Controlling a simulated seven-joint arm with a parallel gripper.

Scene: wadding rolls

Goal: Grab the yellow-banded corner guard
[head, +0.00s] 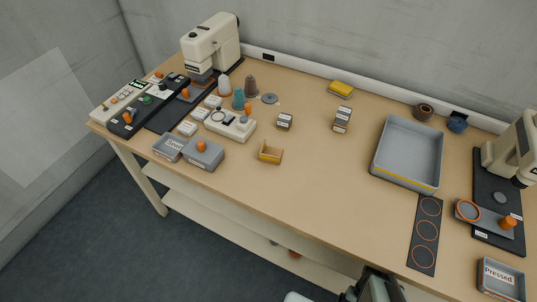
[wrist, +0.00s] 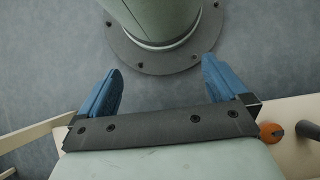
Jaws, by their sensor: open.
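A small tan, L-shaped piece with a yellow band, which looks like the corner guard (head: 270,153), sits near the front middle of the table in the head view. It stands apart from the things around it. My gripper (wrist: 161,68) is open and empty in the wrist view, its two blue fingers spread wide. Between and beyond them are the grey floor and a round base of my own. Part of my arm shows at the bottom edge of the head view, well to the right of and in front of the guard. The guard is not in the wrist view.
Small labelled blocks (head: 284,122) and (head: 342,119) stand behind the guard. A grey lidded box with an orange knob (head: 203,155) is to its left. A large grey tray (head: 405,184) is to the right. The table between guard and tray is clear.

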